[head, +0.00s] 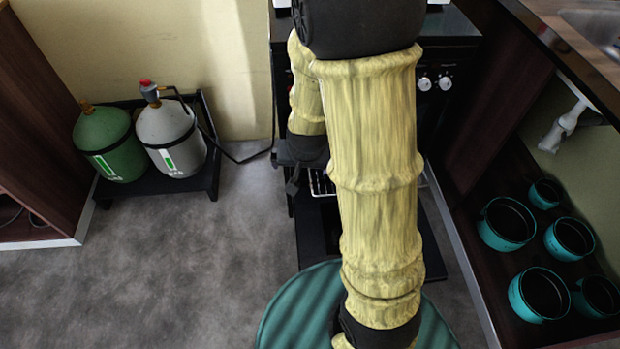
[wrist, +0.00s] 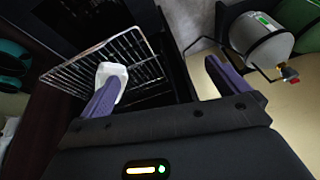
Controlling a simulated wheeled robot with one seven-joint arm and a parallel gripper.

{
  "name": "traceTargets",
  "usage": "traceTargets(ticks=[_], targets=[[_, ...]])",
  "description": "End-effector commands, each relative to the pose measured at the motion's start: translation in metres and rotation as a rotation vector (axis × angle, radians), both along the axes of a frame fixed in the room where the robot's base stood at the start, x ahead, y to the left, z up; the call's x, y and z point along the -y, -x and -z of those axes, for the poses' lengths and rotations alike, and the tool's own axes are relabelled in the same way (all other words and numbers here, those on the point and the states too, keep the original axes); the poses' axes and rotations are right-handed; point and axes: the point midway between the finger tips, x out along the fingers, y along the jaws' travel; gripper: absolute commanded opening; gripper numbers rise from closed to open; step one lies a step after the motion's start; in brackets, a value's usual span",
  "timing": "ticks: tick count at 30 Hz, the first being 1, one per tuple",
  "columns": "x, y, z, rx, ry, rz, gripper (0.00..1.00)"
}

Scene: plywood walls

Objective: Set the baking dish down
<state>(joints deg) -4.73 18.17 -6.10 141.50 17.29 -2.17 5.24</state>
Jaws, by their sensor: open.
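In the wrist view my gripper (wrist: 162,70) is open, its two purple fingers well apart with nothing between them. A white object (wrist: 114,72), which looks like the baking dish, shows at the left fingertip over the wire oven rack (wrist: 80,70). The finger covers part of it, and I cannot tell whether they touch. In the head view the rack (head: 322,183) shows as a small piece beside my arm, in front of the oven (head: 446,105). The dish is not visible there, and my arm hides most of the oven opening.
A green gas cylinder (head: 104,143) and a silver one (head: 170,138) stand on a black stand (head: 205,180) at left. Several teal pots (head: 506,223) sit in the open cabinet at right. Grey floor (head: 190,270) is clear at lower left.

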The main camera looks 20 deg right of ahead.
Motion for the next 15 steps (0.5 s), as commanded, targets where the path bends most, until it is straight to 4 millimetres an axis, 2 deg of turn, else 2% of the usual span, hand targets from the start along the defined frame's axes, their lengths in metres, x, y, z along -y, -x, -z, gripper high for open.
traceTargets(ticks=[1, 3, 9, 12, 15], targets=[[-0.005, 0.012, -0.014, -0.015, -0.003, -0.062, 1.00], [-0.011, 0.032, -0.028, -0.053, 0.002, -0.154, 1.00], [-0.014, 0.081, -0.056, -0.144, 0.059, -0.355, 1.00], [-0.013, 0.091, -0.060, -0.165, 0.076, -0.392, 1.00], [-0.013, 0.093, -0.060, -0.172, 0.078, -0.398, 1.00]])
